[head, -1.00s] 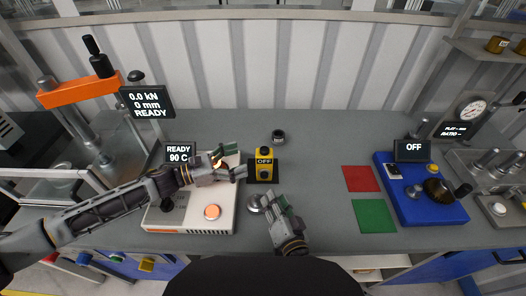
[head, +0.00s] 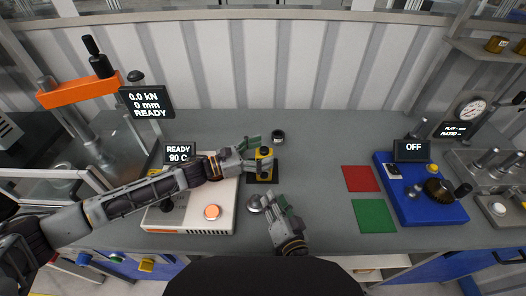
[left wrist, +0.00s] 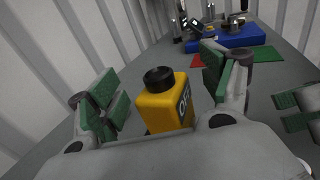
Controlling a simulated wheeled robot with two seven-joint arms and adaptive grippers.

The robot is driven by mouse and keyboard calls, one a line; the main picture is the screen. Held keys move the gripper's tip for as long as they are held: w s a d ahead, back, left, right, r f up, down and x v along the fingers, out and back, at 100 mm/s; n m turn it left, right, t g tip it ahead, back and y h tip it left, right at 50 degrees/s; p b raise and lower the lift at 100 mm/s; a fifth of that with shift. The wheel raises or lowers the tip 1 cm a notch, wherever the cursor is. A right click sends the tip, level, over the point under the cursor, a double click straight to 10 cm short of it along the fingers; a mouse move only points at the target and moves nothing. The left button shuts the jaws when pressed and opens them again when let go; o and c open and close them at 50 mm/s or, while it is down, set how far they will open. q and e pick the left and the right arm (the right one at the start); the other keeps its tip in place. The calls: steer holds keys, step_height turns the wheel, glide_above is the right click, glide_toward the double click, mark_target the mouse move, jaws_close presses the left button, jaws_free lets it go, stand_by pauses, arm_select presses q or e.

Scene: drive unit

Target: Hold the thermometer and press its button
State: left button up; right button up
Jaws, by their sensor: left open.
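The thermometer is a yellow block (head: 264,155) with a black top, standing upright on a dark base plate (head: 262,177). My left gripper (head: 256,153) is open and reaches it from the left. In the left wrist view the thermometer (left wrist: 166,106) stands between the spread green-padded fingers, with gaps on both sides. Its OFF display faces right there; in the head view a finger hides it. My right gripper (head: 277,201) is open and empty, low over the table in front of the thermometer. Its green pads also show at the right edge of the left wrist view (left wrist: 302,108).
A white heater unit (head: 190,218) with an orange button lies under my left arm. A small dark jar (head: 278,136) stands behind the thermometer. Red (head: 360,178) and green (head: 374,216) mats and a blue device (head: 425,205) are right.

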arm_select(q)
steer(key=shift+w+d, duration=0.1)
steer(key=shift+d, duration=0.15)
steer(key=c, duration=1.7)
arm_select(e)
jaws_close()
arm_select(q)
steer(key=shift+f, duration=0.1)
